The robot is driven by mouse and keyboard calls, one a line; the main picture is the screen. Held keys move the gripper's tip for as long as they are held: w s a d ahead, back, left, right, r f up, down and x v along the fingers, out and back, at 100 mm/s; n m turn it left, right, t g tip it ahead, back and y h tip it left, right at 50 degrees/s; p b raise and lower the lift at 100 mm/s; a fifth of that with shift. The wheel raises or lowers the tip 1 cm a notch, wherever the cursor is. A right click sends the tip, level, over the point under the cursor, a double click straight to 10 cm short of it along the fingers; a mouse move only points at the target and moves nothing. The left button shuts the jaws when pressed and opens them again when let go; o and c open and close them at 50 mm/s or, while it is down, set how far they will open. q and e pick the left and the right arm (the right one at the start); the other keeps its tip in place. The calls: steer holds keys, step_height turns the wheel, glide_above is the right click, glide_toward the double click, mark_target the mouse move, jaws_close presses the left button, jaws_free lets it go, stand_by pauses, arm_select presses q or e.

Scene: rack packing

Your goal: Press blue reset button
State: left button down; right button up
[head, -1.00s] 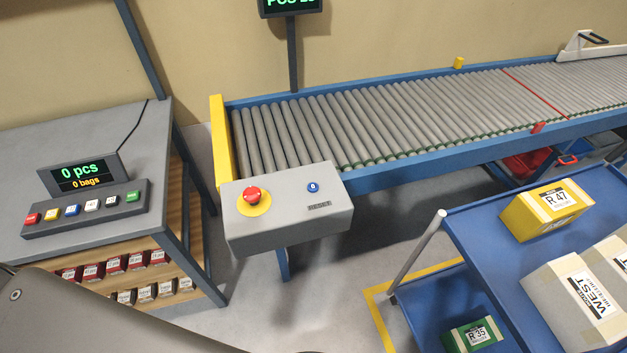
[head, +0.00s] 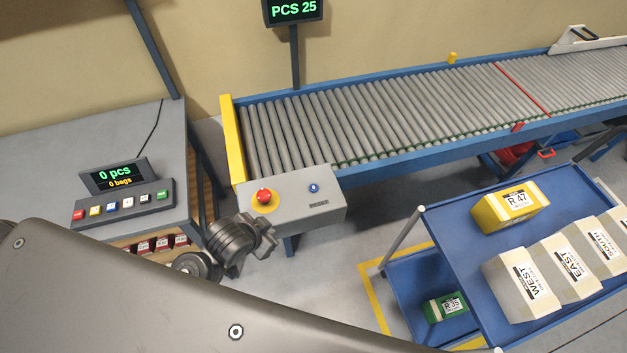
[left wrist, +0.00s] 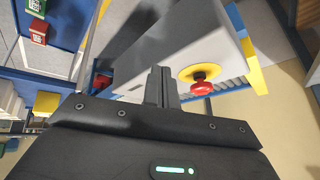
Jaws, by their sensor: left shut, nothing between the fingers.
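The blue reset button (head: 313,188) sits on top of the grey control box (head: 325,212) at the near end of the roller conveyor, above a small label plate. A red mushroom button (head: 264,196) on a yellow disc is to its left. My left gripper (head: 266,238) is just in front of the box's lower left part, apart from the blue button. In the left wrist view its fingers (left wrist: 161,86) are closed together and empty, with the grey box (left wrist: 185,45) and red button (left wrist: 202,85) beyond them. The blue button is not visible there. My right gripper is not in view.
The roller conveyor (head: 400,115) runs back to the right. A table at left holds a button panel (head: 123,205) and display (head: 114,174). A blue cart (head: 455,235) with a yellow box (head: 510,207) and several pale boxes stands at right. Floor between box and cart is clear.

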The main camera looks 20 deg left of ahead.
arm_select(q)
steer(key=w+d+r+m+t+h, duration=0.1)
steer(key=w+d+r+m+h, duration=0.2)
steer(key=w, duration=0.4)
steer(key=w+d+r+m+t+h, duration=0.1)
steer(key=w+d+r+m, duration=0.1)
steer(key=w+d+m, duration=0.4)
step_height(320, 180, up, 3)
steer(key=m+g+h, duration=0.2)
steer(key=m+g, duration=0.1)
steer(key=m, duration=0.2)
glide_above(310, 188)
steer(key=shift+s+f+p, duration=0.1)
steer(key=shift+f+p, duration=0.1)
steer(key=shift+p, duration=0.15)
steer(key=shift+f, duration=0.1)
step_height(310, 188, down, 7)
steer(key=b, duration=0.7)
steer(key=shift+b, duration=0.3)
steer(key=shift+f+b, duration=0.5)
steer(key=shift+f, duration=0.3)
